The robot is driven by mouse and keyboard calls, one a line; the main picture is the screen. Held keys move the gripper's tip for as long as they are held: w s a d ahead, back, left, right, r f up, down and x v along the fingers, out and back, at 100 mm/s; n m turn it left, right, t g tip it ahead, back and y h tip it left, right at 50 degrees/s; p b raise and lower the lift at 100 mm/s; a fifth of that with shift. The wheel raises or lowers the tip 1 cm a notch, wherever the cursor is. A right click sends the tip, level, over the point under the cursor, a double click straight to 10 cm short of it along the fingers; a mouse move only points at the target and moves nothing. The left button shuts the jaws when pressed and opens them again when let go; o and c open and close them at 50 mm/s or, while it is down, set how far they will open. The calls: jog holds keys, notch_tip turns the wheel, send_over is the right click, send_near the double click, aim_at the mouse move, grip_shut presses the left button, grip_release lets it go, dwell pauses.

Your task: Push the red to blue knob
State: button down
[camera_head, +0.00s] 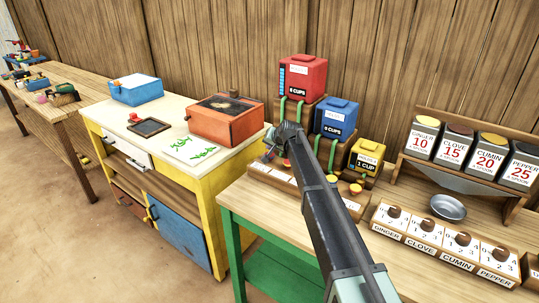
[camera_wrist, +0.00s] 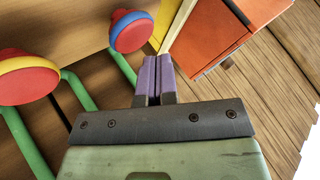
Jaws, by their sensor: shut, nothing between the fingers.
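In the wrist view, my gripper (camera_wrist: 157,62) is shut and empty, its purple fingers side by side. A knob with a red face and blue rim (camera_wrist: 130,31) is just left of the fingertips, apart from them in the picture; the depth gap is unclear. A second knob, red with a yellow band (camera_wrist: 22,78), is further left. In the head view, my arm's end hides part of the knob panel. The red container (camera_head: 303,80) and blue container (camera_head: 336,118) stand behind it, with green tubes in front.
A yellow container (camera_head: 366,157) stands right of the blue one. Yellow-topped knobs (camera_head: 355,188) are on the panel near my arm. An orange box (camera_head: 226,120) on the yellow table is to the left. Spice dispensers (camera_head: 457,142) and a metal bowl (camera_head: 448,207) are to the right.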

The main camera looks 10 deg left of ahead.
dwell(0.4)
jog(key=shift+f+b, duration=0.45)
jog(key=shift+f, duration=0.05)
jog(key=shift+f+b, duration=0.75)
dwell(0.7)
jog(key=shift+r, duration=0.2)
jog(key=shift+r+p, duration=1.05)
jog(key=shift+p, duration=0.2)
notch_tip(320, 180, up, 5)
jog(key=p, duration=0.5)
jog(key=shift+r, duration=0.1)
